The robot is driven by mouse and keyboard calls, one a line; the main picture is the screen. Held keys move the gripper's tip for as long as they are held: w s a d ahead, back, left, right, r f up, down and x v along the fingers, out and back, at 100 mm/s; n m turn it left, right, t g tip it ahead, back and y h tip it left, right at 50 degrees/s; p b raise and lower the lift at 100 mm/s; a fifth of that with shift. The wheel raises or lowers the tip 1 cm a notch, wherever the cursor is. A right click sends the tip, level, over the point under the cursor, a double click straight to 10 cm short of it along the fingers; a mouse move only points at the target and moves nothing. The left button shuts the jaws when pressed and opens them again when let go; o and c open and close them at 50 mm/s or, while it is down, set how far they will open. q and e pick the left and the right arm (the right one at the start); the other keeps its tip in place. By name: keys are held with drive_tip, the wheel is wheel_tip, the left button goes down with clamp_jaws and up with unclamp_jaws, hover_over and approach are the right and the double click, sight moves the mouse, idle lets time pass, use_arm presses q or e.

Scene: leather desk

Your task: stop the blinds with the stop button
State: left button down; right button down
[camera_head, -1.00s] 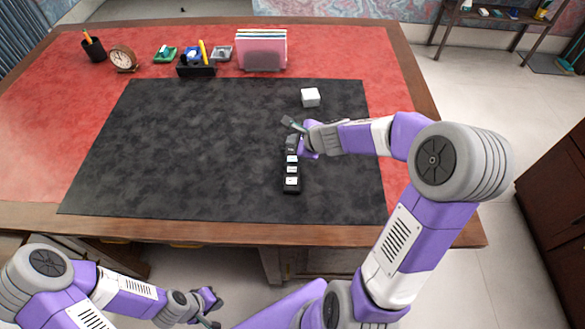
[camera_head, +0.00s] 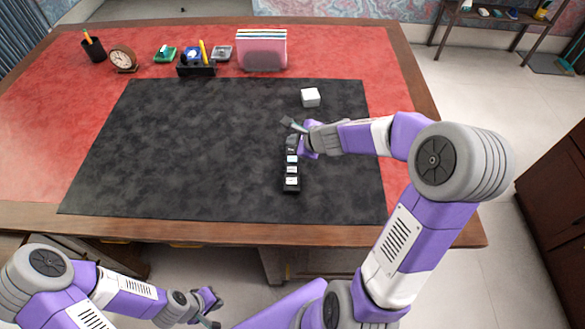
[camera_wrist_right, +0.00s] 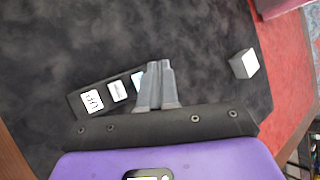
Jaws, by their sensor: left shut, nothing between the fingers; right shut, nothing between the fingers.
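A narrow black button panel (camera_head: 291,190) lies on the dark desk mat, with a row of white-faced buttons. In the right wrist view, the outermost button (camera_wrist_right: 92,101) seems to read UP. The middle button (camera_wrist_right: 118,91) has a label too small to read. Another button (camera_wrist_right: 137,79) is partly hidden behind my fingers. I cannot tell which is the stop button. My right gripper (camera_head: 291,124) is shut and empty at the far end of the panel; it also shows in the right wrist view (camera_wrist_right: 159,68). I cannot tell whether it touches. My left gripper (camera_head: 212,312) is shut, low in front of the desk.
A white cube (camera_head: 310,97) stands on the mat (camera_head: 190,150) beyond my right gripper. A clock (camera_head: 123,59), a pencil cup (camera_head: 94,48), a pen holder (camera_head: 197,67) and a pink file rack (camera_head: 262,52) line the back. The left of the mat is clear.

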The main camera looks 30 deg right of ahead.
idle(0.6)
drive_tip(key=s+r+m+y+p, duration=0.1)
drive_tip(key=m+p, duration=0.1)
drive_tip(key=m, duration=0.2)
drive_tip(key=s+a+r+m+g+y+p, duration=0.1)
drive_tip(key=m+p, duration=0.2)
drive_tip(key=m, duration=0.1)
drive_tip(key=s+r+m+y+p, duration=0.1)
drive_tip(key=m+p, duration=0.1)
drive_tip(key=m, duration=0.3)
drive_tip(key=shift+s+a+r+y, duration=0.1)
drive_tip(key=shift+a+r+y, duration=0.1)
drive_tip(key=shift+r+y, duration=0.15)
drive_tip(key=b, duration=0.8)
hover_over(295, 170)
wheel_tip(295, 170, down, 8)
drive_tip(key=shift+r, duration=0.25)
drive_tip(key=shift+f+b, duration=0.35)
drive_tip(key=shift+f, duration=0.3)
idle(0.6)
drive_tip(key=shift+f, duration=0.4)
